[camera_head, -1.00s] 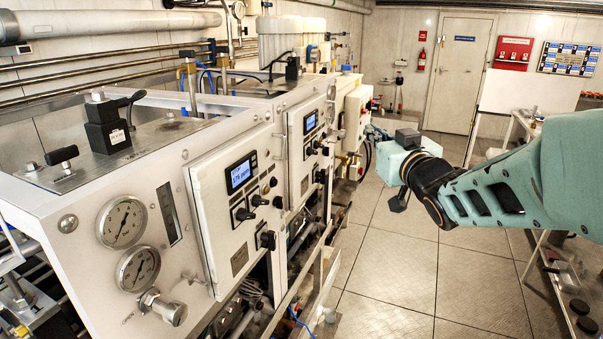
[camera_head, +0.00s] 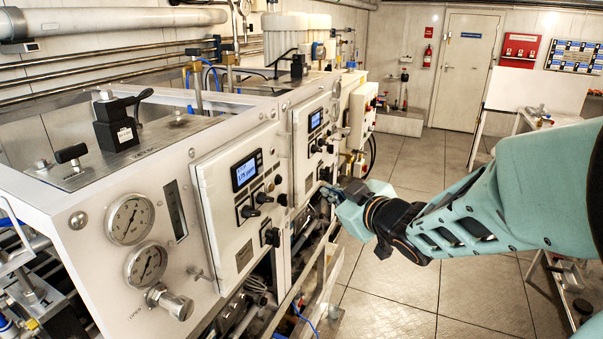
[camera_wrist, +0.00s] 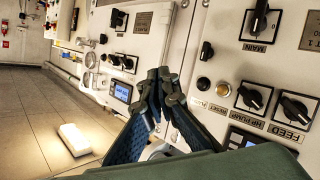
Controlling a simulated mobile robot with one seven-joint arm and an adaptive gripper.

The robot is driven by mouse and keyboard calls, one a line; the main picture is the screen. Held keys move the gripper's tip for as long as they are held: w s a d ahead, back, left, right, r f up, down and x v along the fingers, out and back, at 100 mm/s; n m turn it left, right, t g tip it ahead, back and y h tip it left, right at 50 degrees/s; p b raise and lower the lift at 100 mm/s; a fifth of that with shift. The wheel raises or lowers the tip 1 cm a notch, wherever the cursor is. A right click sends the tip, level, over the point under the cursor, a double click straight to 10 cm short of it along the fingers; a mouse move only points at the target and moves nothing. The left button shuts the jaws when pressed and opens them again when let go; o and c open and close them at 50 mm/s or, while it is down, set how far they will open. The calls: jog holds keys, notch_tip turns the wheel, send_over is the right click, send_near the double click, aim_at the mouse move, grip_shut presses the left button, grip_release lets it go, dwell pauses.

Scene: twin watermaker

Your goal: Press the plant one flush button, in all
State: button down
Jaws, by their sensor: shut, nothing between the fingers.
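The nearer white control panel (camera_head: 222,190) has a lit blue display, several black knobs and small buttons. The wrist view shows a panel (camera_wrist: 232,60) with knobs labelled MAIN, HP PUMP and FEED. My gripper (camera_head: 326,192) is in front of the panels, to the right of the nearer one. In the wrist view my gripper (camera_wrist: 160,76) has its fingertips together, empty, apart from the buttons.
A second panel (camera_head: 312,135) with a display stands farther along the row. Two gauges (camera_head: 130,218) and a valve knob (camera_head: 176,305) are at the near end. A metal rail (camera_head: 318,275) runs low along the front. The tiled floor (camera_head: 390,300) to the right is open.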

aim_at(279, 180)
jog(key=w+a+b, duration=0.3)
jog(key=a+b, duration=0.1)
jog(key=a, duration=0.4)
jog(key=shift+a, duration=0.1)
dwell(1.4)
jog(key=shift+w+a+b, duration=0.1)
jog(key=shift+a+b, duration=0.25)
jog(key=shift+b, duration=0.1)
jog(key=shift+w+a+b, duration=0.15)
jog(key=shift+a+b, duration=0.2)
jog(key=shift+a, duration=0.1)
dwell(0.5)
jog(key=shift+d, duration=0.15)
jog(key=shift+s+d+p, duration=0.3)
jog(key=shift+d+p, duration=0.3)
jog(key=shift+d, duration=0.1)
